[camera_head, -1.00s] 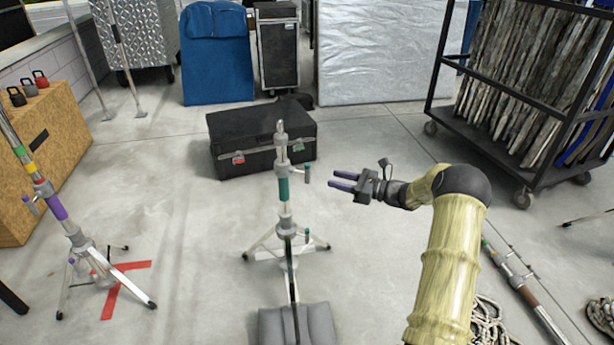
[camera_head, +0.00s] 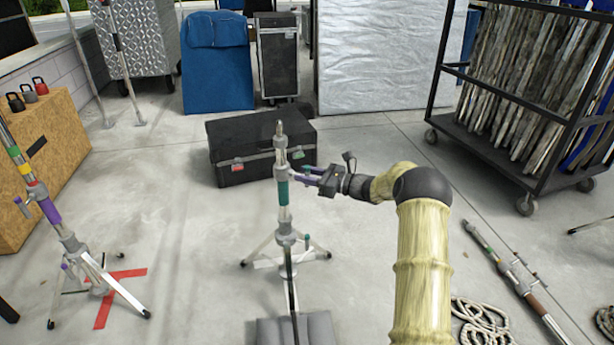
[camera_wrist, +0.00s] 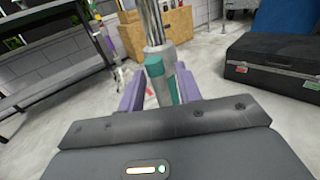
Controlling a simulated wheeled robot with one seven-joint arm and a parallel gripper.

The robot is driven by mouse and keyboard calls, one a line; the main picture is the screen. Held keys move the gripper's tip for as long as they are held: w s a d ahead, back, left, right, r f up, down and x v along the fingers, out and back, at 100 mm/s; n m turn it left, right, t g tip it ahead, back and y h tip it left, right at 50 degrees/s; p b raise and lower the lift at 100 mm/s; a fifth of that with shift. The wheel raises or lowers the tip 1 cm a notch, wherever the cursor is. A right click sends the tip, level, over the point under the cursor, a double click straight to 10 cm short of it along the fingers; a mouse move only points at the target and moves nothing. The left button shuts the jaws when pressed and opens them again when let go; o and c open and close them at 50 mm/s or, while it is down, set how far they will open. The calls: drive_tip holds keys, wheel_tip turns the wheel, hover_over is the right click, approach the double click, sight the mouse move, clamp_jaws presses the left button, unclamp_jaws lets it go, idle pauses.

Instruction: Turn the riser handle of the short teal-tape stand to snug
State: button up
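The short teal-tape stand (camera_head: 283,193) stands upright at the centre, with teal tape round its column below a grey collar. Its teal riser handle (camera_head: 307,170) hangs at the collar's right side. My gripper (camera_head: 306,176) reaches in from the right, its purple fingers level with the handle. In the wrist view my gripper (camera_wrist: 158,92) is open, with one finger on each side of the teal handle (camera_wrist: 174,90). The column and collar (camera_wrist: 160,60) rise just beyond. I cannot tell whether either finger touches the handle.
A sandbag (camera_head: 295,330) lies at the stand's front. A black case (camera_head: 235,145) sits behind it. A purple-tape stand (camera_head: 68,240) stands at left on a red floor cross. Rope (camera_head: 480,325) and a lying stand (camera_head: 512,275) are at right.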

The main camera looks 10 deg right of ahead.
clamp_jaws()
drive_tip(key=shift+s+d+n, duration=0.1)
drive_tip(key=shift+n, duration=0.3)
drive_tip(key=n, duration=0.6)
drive_tip(key=shift+s+f, duration=0.1)
drive_tip(key=shift+s, duration=0.05)
drive_tip(key=n, duration=0.5)
drive_tip(key=shift+s+a+f+n+b, duration=0.1)
drive_tip(key=shift+a+f+n+b, duration=0.2)
drive_tip(key=shift+b, duration=0.1)
drive_tip(key=n+b, duration=0.2)
drive_tip(key=n, duration=0.3)
drive_tip(key=shift+b, duration=0.3)
drive_tip(key=shift+n, duration=0.3)
drive_tip(key=shift+o, duration=0.9)
unclamp_jaws()
